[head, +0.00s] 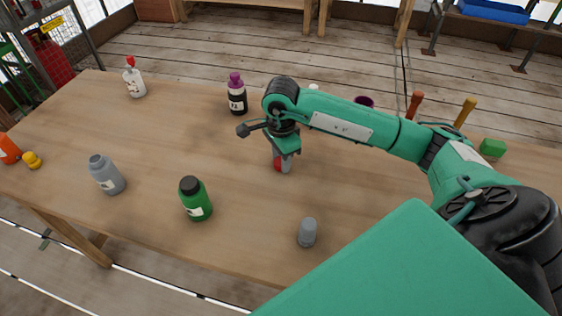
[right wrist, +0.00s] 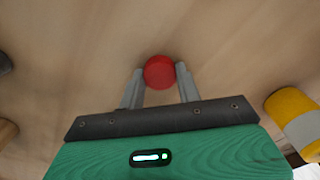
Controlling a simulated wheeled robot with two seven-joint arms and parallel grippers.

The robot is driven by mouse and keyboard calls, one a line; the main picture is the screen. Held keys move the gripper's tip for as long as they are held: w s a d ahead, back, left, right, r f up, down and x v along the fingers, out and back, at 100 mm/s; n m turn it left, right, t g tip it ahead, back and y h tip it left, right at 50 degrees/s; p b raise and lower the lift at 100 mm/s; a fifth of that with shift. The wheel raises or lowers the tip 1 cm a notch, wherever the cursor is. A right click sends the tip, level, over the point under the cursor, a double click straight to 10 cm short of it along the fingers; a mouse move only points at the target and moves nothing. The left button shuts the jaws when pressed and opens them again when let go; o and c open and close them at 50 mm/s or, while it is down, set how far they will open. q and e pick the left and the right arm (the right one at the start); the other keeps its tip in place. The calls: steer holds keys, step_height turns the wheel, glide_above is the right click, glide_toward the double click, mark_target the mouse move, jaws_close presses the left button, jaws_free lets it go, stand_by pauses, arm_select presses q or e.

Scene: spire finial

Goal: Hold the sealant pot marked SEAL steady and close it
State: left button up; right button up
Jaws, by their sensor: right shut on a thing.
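My right gripper (head: 283,167) is over the middle of the table, pointing down, with its fingers on either side of a small round red thing (head: 277,164). In the right wrist view the red thing (right wrist: 159,72) sits between the two fingertips, seen from above. I cannot tell whether it rests on the table. Several labelled containers stand on the table: a grey bottle (head: 106,175), a green one with a black lid (head: 196,199), a dark one with a purple top (head: 237,94) and a white one with a red tip (head: 134,78). Their markings are too small to read, so I cannot pick out SEAL.
A grey cylinder (head: 307,232) stands near the front edge. An orange container (head: 9,148) and a small yellow piece (head: 32,160) are at the left edge. A green block (head: 492,149) is at the right. The table (head: 150,140) is clear between the bottles.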

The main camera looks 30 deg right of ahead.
arm_select(q)
steer(key=shift+s+a+f+p, duration=0.25)
steer(key=shift+s+f, duration=0.1)
steer(key=shift+f, duration=0.35)
steer(key=shift+s+a+f+p, duration=0.1)
steer(key=shift+s+f+p, duration=0.2)
steer(key=shift+f, duration=0.35)
arm_select(e)
step_height(320, 180, up, 20)
arm_select(q)
steer(key=shift+s, duration=0.1)
